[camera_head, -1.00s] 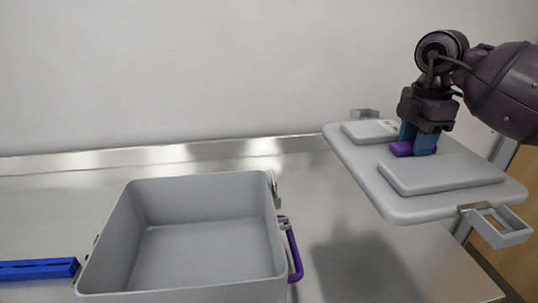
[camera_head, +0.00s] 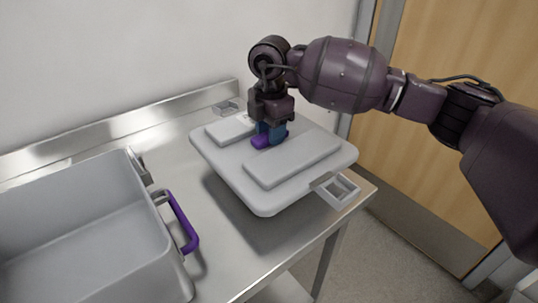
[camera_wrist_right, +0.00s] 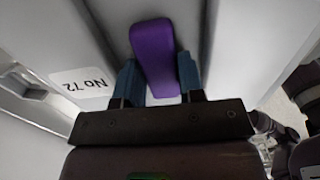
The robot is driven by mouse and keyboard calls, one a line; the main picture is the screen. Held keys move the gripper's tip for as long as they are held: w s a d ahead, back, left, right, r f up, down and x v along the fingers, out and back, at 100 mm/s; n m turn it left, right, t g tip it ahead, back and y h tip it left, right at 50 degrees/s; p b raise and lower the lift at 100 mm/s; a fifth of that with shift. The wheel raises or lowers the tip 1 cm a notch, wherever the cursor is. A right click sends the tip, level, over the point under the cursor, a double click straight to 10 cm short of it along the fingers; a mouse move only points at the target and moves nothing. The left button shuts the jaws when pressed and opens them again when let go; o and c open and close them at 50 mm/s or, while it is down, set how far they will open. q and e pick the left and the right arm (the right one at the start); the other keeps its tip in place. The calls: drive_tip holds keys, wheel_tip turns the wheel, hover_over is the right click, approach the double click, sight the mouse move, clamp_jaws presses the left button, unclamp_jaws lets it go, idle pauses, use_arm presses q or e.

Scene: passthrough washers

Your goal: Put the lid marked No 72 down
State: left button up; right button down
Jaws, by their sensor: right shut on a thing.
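The grey lid (camera_head: 235,175) has two raised panels, a purple handle (camera_head: 262,141) between them and a metal bracket at each end. My right gripper (camera_head: 270,133) is shut on the purple handle, its blue fingers on either side of it. The lid is over the right end of the steel table, roughly level; I cannot tell whether it touches the tabletop. In the right wrist view the handle (camera_wrist_right: 155,58) lies between the fingers, and a white label (camera_wrist_right: 82,84) reading "No 72" is on the lid. My left gripper is not in view.
An open grey bin (camera_head: 75,225) with a purple side handle (camera_head: 180,222) stands left of the lid on the steel table (camera_head: 215,240). A raised back edge runs along the wall. The table's right edge is close to the lid, with floor and a wooden door beyond.

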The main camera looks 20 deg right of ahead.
drive_tip(key=shift+f, duration=0.35)
wheel_tip(320, 180, down, 5)
drive_tip(key=shift+b, duration=0.65)
drive_tip(key=shift+f, duration=0.45)
drive_tip(key=shift+r, duration=0.1)
drive_tip(key=c, duration=0.7)
unclamp_jaws()
drive_tip(key=shift+c, duration=0.2)
